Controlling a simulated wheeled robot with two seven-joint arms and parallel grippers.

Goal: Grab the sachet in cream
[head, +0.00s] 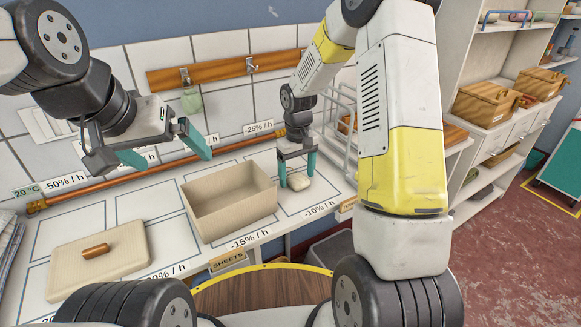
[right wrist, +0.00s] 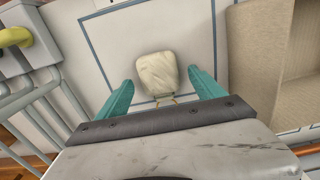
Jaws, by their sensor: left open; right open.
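The cream sachet (head: 299,181) lies on the white counter, right of the beige bin. It also shows in the right wrist view (right wrist: 157,73), pale and crumpled, with a small tan loop at its near end. My right gripper (head: 297,172) is open above the sachet. In the right wrist view its teal fingertips (right wrist: 160,80) stand on either side of the sachet's near part, with a gap on both sides. My left gripper (head: 174,160) is open and empty, in the air at the left, away from the sachet.
The open beige bin (head: 231,219) stands left of the sachet; its wall shows at the right in the wrist view. A beige lid (head: 130,248) with a wooden handle lies front left. A grey tubular rack (right wrist: 38,110) stands opposite the bin.

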